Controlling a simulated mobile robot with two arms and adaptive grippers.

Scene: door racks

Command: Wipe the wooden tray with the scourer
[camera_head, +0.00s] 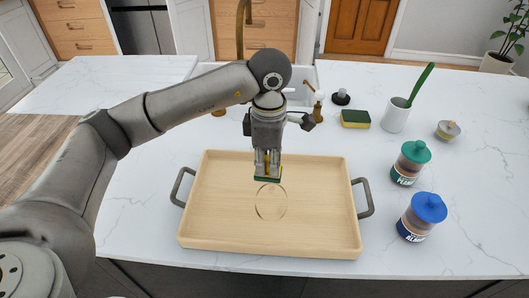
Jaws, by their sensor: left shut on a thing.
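The wooden tray (215,215) lies on the white counter, with a dark grey handle at each side. A faint ring-shaped mark (271,204) shows on its floor near the middle. My left gripper (267,171) points down over the back middle part of the tray. It is shut on a scourer (267,179), of which a dark green face shows below the fingers. The scourer is just behind the ring mark; I cannot tell whether it touches the tray. My right gripper is not in view.
A yellow and green sponge (355,119) lies behind the tray to the right. A white cup (396,114) with a green-handled tool stands beside it. A green-lidded jar (410,162) and a blue-lidded jar (422,217) stand right of the tray. The counter left of the tray is clear.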

